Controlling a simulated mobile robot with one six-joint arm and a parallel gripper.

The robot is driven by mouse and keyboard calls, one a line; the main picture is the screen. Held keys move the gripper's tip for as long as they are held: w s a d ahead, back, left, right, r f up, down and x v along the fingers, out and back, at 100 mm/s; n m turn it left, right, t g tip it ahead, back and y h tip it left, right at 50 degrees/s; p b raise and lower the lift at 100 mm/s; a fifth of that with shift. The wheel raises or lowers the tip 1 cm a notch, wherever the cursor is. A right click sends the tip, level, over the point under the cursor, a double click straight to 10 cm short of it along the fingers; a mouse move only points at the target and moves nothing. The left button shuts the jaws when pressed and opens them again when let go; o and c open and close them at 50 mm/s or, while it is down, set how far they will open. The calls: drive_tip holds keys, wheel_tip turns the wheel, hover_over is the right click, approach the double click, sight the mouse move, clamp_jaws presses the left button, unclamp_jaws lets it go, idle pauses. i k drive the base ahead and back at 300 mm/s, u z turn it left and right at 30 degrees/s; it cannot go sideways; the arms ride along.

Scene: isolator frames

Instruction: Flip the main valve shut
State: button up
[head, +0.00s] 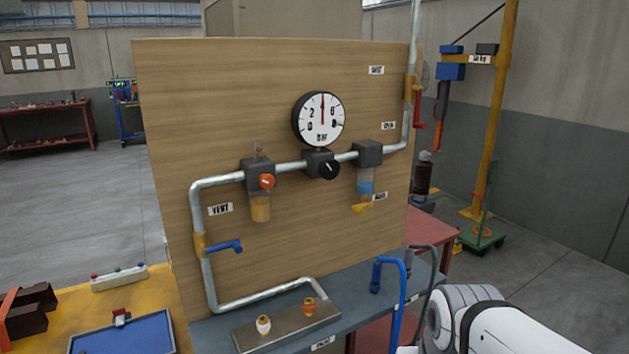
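A wooden board (240,90) carries a grey pipe run. On the vertical pipe at its upper right sits a yellow valve body (408,88) with a red lever (418,110) pointing down along the pipe. Beside it are a small upper label (376,70), seeming to read SHUT, and a lower one (389,126), seeming to read OPEN. The lever's end is nearer the lower label. A round gauge (319,120) has its red needle pointing straight up. My white arm shows at the lower right; my gripper is not in view.
A blue lever (225,246) sticks out right from the left pipe, below a VENT label (220,208). Blue and dark hoses (400,300) rise from the grey bench (365,290) in front. A yellow post (495,110) stands behind to the right.

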sight(418, 88)
drive_tip(key=u, duration=0.05)
drive_tip(key=k, duration=0.6)
drive_tip(key=z, duration=0.45)
drive_tip(key=i, duration=1.5)
drive_tip(key=u, duration=0.25)
